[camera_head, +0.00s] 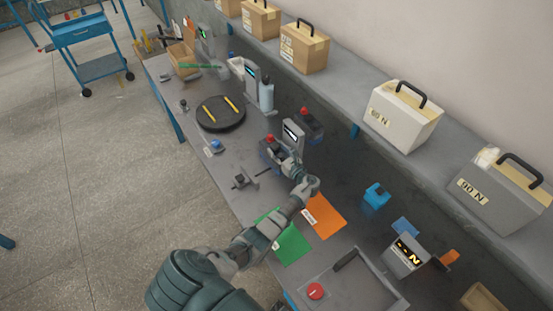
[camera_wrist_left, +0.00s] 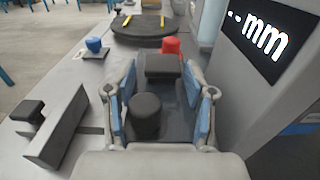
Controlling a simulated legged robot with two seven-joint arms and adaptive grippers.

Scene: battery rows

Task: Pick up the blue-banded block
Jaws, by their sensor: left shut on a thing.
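My left gripper (camera_head: 287,160) reaches over the bench to a dark device with a red button (camera_head: 269,138). In the left wrist view its two blue-padded fingers (camera_wrist_left: 162,105) stand on either side of a dark piece (camera_wrist_left: 180,95), and the gripper is shut on it. A black cylinder (camera_wrist_left: 145,112) and a black block (camera_wrist_left: 162,66) show between the fingers. The red button (camera_wrist_left: 171,46) is just beyond. I cannot make out a blue band on the dark piece. A blue block (camera_head: 376,195) stands on the bench to the right. My right gripper is not in view.
A display reading "-- mm" (camera_wrist_left: 265,35) stands close on the right of the gripper. A grey bracket (camera_wrist_left: 55,135) is on the left. A round black tray (camera_head: 221,113) with yellow sticks lies farther back. Green (camera_head: 290,243) and orange (camera_head: 325,216) mats lie nearer.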

